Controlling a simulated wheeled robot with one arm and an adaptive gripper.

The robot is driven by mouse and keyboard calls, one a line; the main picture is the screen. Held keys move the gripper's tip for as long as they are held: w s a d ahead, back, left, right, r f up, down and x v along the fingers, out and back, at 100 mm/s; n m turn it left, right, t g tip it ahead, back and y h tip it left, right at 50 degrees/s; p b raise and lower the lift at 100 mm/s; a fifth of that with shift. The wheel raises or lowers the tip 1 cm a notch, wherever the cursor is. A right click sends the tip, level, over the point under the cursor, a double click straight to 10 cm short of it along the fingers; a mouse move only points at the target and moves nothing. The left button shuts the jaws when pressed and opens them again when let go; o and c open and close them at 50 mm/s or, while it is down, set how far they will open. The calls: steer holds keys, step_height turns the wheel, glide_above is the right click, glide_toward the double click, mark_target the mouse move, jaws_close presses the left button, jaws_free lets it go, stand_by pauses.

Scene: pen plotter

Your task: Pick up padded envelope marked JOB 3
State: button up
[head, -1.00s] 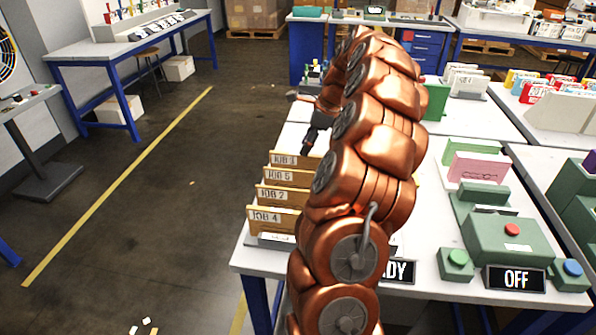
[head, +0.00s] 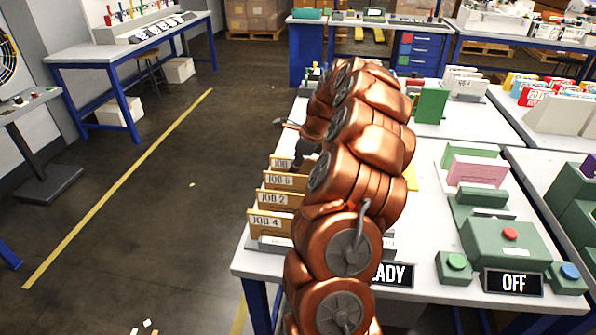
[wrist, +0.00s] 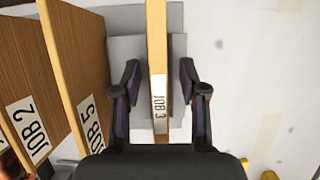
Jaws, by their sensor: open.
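The padded envelope marked JOB 3 (wrist: 160,105) stands on edge in the wrist view, a thin tan slab with a white label. My gripper (wrist: 159,78) is open, with one finger on each side of this envelope. A gap shows between the envelope and each finger. In the head view the rearmost envelope (head: 279,163) of the row is partly covered by my arm, and its number is hidden. My fingertips are hidden there too.
Envelopes JOB 5 (wrist: 93,130) and JOB 2 (wrist: 30,125) stand to the left in the wrist view. JOB 4 (head: 268,223) is frontmost in the head view. White tabletop (wrist: 255,80) lies clear to the right of JOB 3. A green machine (head: 505,240) sits on the table's right.

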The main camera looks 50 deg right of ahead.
steer(key=shift+c, duration=0.2)
jaws_close()
stand_by(0.3)
